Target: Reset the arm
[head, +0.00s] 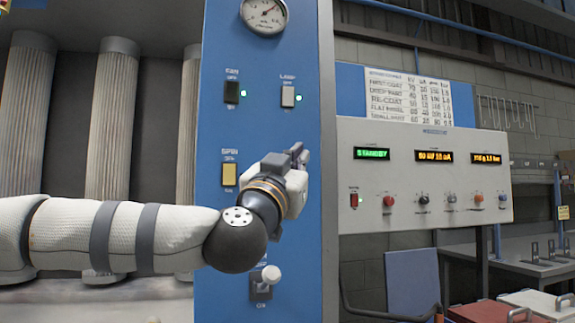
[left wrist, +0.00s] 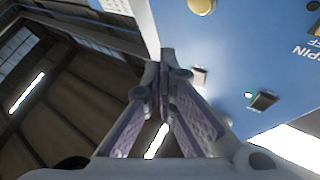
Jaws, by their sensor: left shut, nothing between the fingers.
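My left arm comes in from the left in the head view and reaches across the blue panel (head: 215,120). My left gripper (head: 301,152) is shut and empty, in front of the panel's right part, below the lamp switch (head: 288,96). The left wrist view shows its two fingers (left wrist: 165,65) with their tips together. The same blue panel (left wrist: 270,60) fills that view's upper right. My right gripper is not in view.
The panel bears a gauge (head: 264,12), a black fan switch (head: 231,92), a yellow spin switch (head: 229,174) and a lower switch with a pale knob (head: 270,274). A control box (head: 425,175) with lit displays stands right. Ribbed filter columns (head: 112,115) stand left.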

